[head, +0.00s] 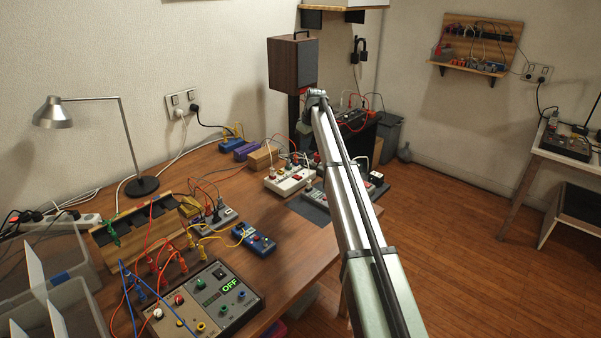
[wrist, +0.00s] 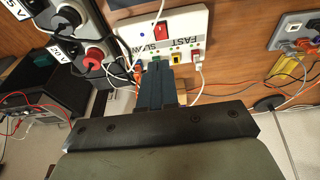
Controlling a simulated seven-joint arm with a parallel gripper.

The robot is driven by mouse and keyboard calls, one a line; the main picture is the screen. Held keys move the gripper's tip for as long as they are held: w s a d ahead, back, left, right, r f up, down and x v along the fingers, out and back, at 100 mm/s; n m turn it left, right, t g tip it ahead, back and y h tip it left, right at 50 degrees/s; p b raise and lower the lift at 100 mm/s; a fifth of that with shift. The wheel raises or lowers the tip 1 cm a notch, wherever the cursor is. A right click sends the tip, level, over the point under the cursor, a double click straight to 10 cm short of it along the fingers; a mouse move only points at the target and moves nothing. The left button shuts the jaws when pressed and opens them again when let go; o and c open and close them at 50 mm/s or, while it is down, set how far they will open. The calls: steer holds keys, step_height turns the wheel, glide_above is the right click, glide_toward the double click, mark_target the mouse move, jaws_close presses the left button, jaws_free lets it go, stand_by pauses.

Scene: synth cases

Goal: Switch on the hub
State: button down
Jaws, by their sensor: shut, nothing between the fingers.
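The white box with a red rocker switch (wrist: 161,33) and a row of coloured sockets looks like the hub (wrist: 195,20). It is marked FAST and SLOW and has cables plugged in along its near edge. Whether the rocker is on or off I cannot tell. A white box on the table in the head view (head: 284,184) appears to be the same one. My gripper (wrist: 157,70) is shut and empty, its dark fingers pointing at the hub's socket edge, below the rocker in the picture. Touch cannot be told. My arm crosses the head view; its fingertips are not discernible there.
A dark unit (wrist: 92,55) with round sockets and plugs stands left of the hub in the wrist view. A grey box (wrist: 292,28) lies to the right. Loose cables run close around my fingers. Bare wood (wrist: 235,45) shows between the hub and the grey box.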

steer(key=shift+w+a+r, duration=0.15)
steer(key=shift+a, duration=0.1)
glide_above(299, 177)
steer(key=f, duration=1.1)
steer(key=shift+s+d+f, duration=0.2)
steer(key=shift+d+f, duration=0.05)
steer(key=shift+f, duration=0.15)
steer(key=shift+x, duration=1)
steer(key=shift+s+d, duration=0.2)
steer(key=shift+s+d+f, duration=0.1)
steer(key=shift+f, duration=0.25)
steer(key=shift+r, duration=0.1)
